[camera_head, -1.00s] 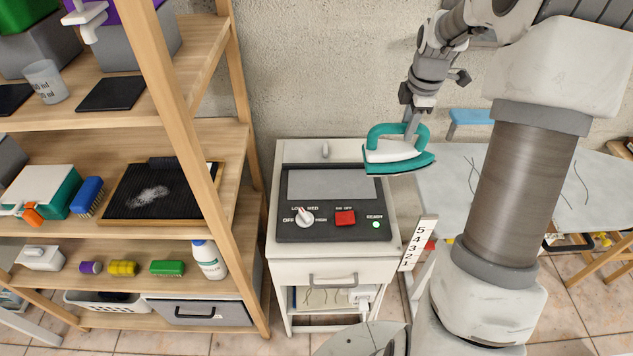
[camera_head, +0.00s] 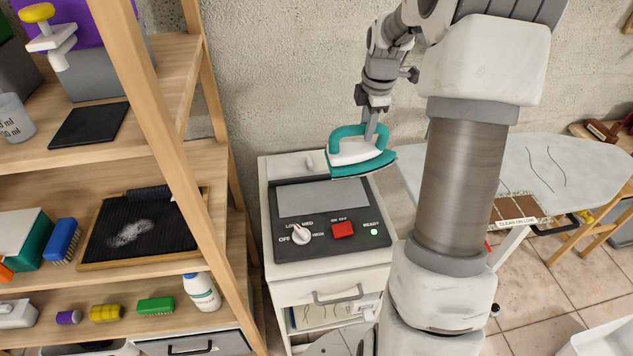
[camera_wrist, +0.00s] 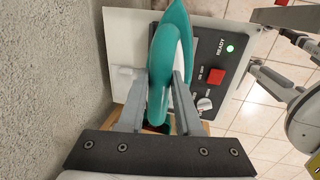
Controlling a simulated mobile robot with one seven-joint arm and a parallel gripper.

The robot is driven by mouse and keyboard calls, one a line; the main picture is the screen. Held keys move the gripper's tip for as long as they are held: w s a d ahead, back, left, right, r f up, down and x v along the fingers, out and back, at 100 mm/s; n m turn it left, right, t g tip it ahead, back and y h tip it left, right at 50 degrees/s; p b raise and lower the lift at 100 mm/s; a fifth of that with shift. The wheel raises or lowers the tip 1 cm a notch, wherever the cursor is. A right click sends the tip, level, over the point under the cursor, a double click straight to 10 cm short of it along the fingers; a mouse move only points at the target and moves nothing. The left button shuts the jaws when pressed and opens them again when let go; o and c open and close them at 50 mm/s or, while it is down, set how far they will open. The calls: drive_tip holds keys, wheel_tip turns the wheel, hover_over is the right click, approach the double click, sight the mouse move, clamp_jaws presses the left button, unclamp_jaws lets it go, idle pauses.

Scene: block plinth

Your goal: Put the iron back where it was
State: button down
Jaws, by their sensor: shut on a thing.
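The iron (camera_head: 358,156), white with a teal handle and teal base, hangs from my gripper (camera_head: 370,128) over the back right part of the white cabinet. My gripper is shut on the iron's handle; in the wrist view, the iron (camera_wrist: 165,62) is between the two fingers of my gripper (camera_wrist: 160,100). The cabinet's black control panel (camera_head: 325,248) has a grey plate (camera_head: 308,197), a dial (camera_head: 301,235), a red switch (camera_head: 342,230) and a lit green ready lamp (camera_head: 374,232). I cannot tell whether the iron touches anything beneath it.
A wooden shelf (camera_head: 165,130) with brushes and a framed black mat (camera_head: 125,232) stands on the left. An ironing board (camera_head: 570,165) stands on the right, with a "clean on low" card (camera_head: 516,223) at its edge. The concrete wall (camera_head: 285,80) is close behind the cabinet.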

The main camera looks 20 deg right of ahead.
sight(345, 160)
drive_tip(key=w+a+f, duration=0.2)
drive_tip(key=a+f, duration=0.8)
drive_tip(key=shift+w+a+f, duration=0.2)
drive_tip(key=shift+w+a, duration=0.15)
drive_tip(key=shift+f, duration=0.2)
drive_tip(key=c, duration=0.6)
unclamp_jaws()
drive_tip(key=shift+s, duration=0.1)
